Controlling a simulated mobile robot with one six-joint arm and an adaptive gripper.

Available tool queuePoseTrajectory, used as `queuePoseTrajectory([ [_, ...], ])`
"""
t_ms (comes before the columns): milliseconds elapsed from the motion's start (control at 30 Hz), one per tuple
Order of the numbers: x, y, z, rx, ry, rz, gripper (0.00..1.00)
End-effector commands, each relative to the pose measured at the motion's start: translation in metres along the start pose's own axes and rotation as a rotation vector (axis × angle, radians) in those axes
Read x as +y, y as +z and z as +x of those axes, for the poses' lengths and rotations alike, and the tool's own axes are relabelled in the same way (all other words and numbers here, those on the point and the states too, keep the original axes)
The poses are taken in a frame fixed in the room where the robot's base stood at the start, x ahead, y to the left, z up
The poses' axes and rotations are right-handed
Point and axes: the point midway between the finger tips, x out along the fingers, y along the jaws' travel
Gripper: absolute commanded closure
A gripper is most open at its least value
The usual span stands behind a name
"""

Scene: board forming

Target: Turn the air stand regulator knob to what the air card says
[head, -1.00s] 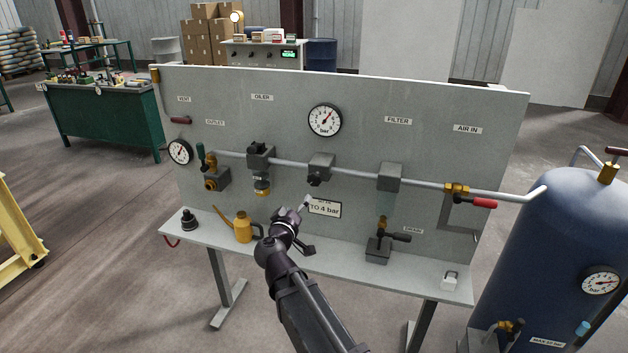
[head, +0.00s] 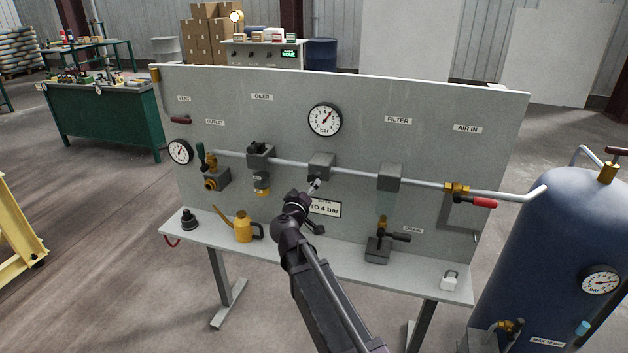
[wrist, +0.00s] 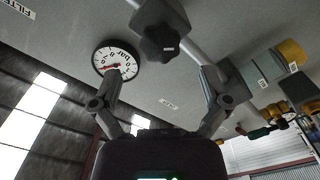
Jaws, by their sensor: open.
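The regulator is a grey block (head: 322,161) on the pipe of the upright grey panel. In the head view my gripper (head: 314,186) is just below the block. The air card (head: 329,209) reads "TO 4 bar"; its left part is covered. The round gauge (head: 325,119) above has a red needle pointing up and right.
An oiler (head: 261,156) is left of the regulator and a filter block (head: 390,177) right. A yellow oil can (head: 243,228) and a black-handled drain valve (head: 379,247) are on the shelf. A red-handled valve (head: 470,198) and blue tank (head: 540,250) are at right.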

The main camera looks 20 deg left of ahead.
Motion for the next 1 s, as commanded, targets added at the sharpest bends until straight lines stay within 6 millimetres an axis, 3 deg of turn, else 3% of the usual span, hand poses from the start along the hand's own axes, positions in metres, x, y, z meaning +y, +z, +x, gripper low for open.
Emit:
queuePoseTrajectory([
  [200, -0.001, -0.001, 0.034, -0.001, 0.001, 0.000, 0.04],
  [400, -0.001, -0.001, 0.051, 0.000, -0.001, 0.000, 0.04],
  [867, 0.000, 0.000, 0.057, 0.001, -0.001, 0.000, 0.04],
  [1000, 0.000, 0.000, 0.057, 0.001, -0.001, 0.000, 0.45],
])
